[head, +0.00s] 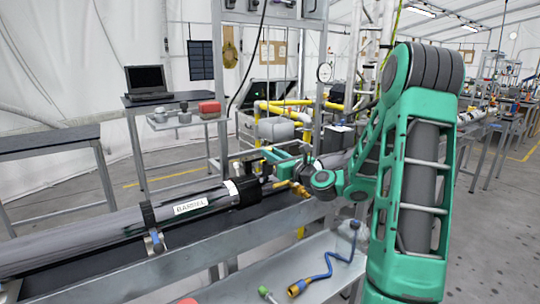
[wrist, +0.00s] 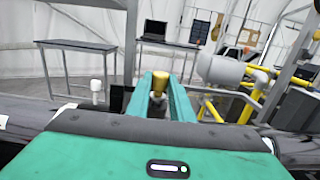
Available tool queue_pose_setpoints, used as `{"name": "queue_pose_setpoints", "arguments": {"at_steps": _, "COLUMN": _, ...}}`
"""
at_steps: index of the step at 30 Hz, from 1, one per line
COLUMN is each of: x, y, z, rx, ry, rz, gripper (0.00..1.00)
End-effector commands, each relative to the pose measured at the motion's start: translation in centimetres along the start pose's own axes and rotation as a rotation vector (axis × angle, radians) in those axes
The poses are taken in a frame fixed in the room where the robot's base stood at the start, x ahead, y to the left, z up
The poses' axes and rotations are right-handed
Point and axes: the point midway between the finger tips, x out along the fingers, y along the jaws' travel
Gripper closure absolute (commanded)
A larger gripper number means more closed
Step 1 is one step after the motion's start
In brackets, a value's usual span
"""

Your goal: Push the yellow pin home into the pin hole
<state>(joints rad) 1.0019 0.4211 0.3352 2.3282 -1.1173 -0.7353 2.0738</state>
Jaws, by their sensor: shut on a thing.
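My gripper (wrist: 158,82) is shut on the yellow pin. The pin's gold-coloured cylindrical head (wrist: 154,83) shows between the two teal fingers in the wrist view, near their tips. Below the head, a small part of the pin shows between the fingers. In the head view, my teal gripper (head: 275,157) is just right of the black collar (head: 243,190) at the end of the grey barrel. The pin cannot be made out clearly there. The pin hole is not visible in either view, so I cannot tell how the pin sits against it.
The barrel (head: 110,228) lies along a grey bench, held by a clamp (head: 152,228). A brass fitting (head: 297,187) sticks out beside my wrist. A lower shelf holds a blue hose (head: 325,268). A laptop (head: 146,80) stands on a table behind, near yellow pipes (head: 284,103).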

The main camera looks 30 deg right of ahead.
Motion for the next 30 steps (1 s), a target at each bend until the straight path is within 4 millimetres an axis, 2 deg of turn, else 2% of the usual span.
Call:
{"name": "queue_pose_setpoints", "arguments": {"at_steps": 19, "x": -0.1, "y": 0.0, "z": -1.4, "rx": 0.001, "ry": 0.0, "rz": -0.001, "gripper": 1.0}}
{"name": "queue_pose_setpoints", "arguments": {"at_steps": 20, "x": -0.1, "y": 0.0, "z": -1.4, "rx": 0.001, "ry": 0.0, "rz": -0.001, "gripper": 0.75}}
{"name": "queue_pose_setpoints", "arguments": {"at_steps": 22, "x": -0.1, "y": 0.0, "z": -1.3, "rx": 0.001, "ry": 0.0, "rz": -0.001, "gripper": 0.59}}
{"name": "queue_pose_setpoints", "arguments": {"at_steps": 30, "x": -0.1, "y": 0.0, "z": -1.4, "rx": 0.0, "ry": 0.0, "rz": -0.001, "gripper": 0.58}}
